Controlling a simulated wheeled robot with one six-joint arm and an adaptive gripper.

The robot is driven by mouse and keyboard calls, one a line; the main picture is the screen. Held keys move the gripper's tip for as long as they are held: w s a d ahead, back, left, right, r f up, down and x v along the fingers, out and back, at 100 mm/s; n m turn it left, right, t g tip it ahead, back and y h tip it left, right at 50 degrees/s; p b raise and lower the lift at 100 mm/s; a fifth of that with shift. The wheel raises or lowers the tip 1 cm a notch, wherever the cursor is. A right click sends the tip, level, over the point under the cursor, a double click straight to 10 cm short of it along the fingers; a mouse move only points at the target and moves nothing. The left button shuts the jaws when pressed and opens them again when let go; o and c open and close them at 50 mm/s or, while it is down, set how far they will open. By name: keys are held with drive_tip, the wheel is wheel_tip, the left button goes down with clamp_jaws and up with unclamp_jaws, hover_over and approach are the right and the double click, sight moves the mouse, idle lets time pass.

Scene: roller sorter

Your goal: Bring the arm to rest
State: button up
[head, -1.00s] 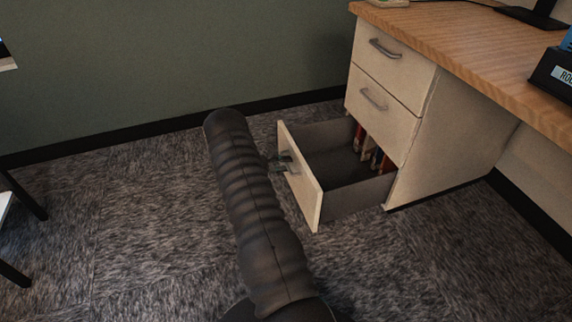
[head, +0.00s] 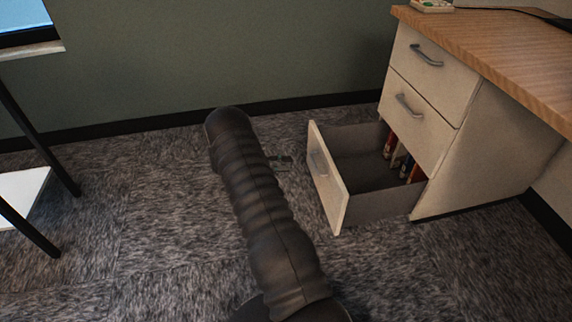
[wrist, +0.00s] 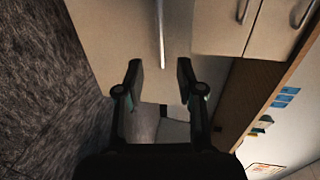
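My arm (head: 255,200) reaches forward over the carpet, wrapped in a dark ribbed cover. My gripper mostly hides behind it; only a small part shows left of the open bottom drawer (head: 325,182), apart from its front. In the wrist view my gripper (wrist: 160,78) has its two fingers spread with nothing between them. The bottom drawer's handle (wrist: 161,35) lies ahead of the gap, clear of the fingers. The drawer is pulled out from the white cabinet (head: 455,140).
The two upper drawers (head: 430,75) are shut. Several books (head: 405,165) stand in the open drawer's back. A wooden desktop (head: 500,50) overhangs the cabinet. A dark-legged stand (head: 35,170) is at the left. Carpet (head: 150,230) between is free.

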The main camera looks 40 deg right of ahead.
idle(0.4)
drive_tip(key=s+a+f+m+y, duration=0.3)
drive_tip(key=s+f+m, duration=0.2)
drive_tip(key=m, duration=0.3)
drive_tip(key=s+a+r+m+y, duration=0.3)
drive_tip(key=a+m, duration=0.2)
drive_tip(key=m, duration=0.2)
drive_tip(key=s+a+r+m+t+y+p, duration=0.1)
drive_tip(key=s+a+r+m+t+y, duration=0.25)
drive_tip(key=a+r+m, duration=0.5)
drive_tip(key=s+a+r+m+t+y+p, duration=0.15)
drive_tip(key=s+a+r+m, duration=0.35)
drive_tip(key=a+r, duration=0.65)
drive_tip(key=s+a+r+t+y, duration=0.1)
drive_tip(key=s+a+r+t, duration=0.1)
drive_tip(key=r, duration=0.5)
drive_tip(key=s+a+r+m+t+y, duration=0.1)
drive_tip(key=s+a+r+t, duration=0.2)
drive_tip(key=s+r, duration=0.2)
drive_tip(key=s+a+r+m+t+p, duration=0.1)
drive_tip(key=s+a+r+t, duration=0.1)
drive_tip(key=r, duration=0.6)
drive_tip(key=shift+s+a+r+t+y, duration=0.3)
drive_tip(key=shift+s+r+t+y, duration=0.15)
drive_tip(key=shift+s, duration=0.55)
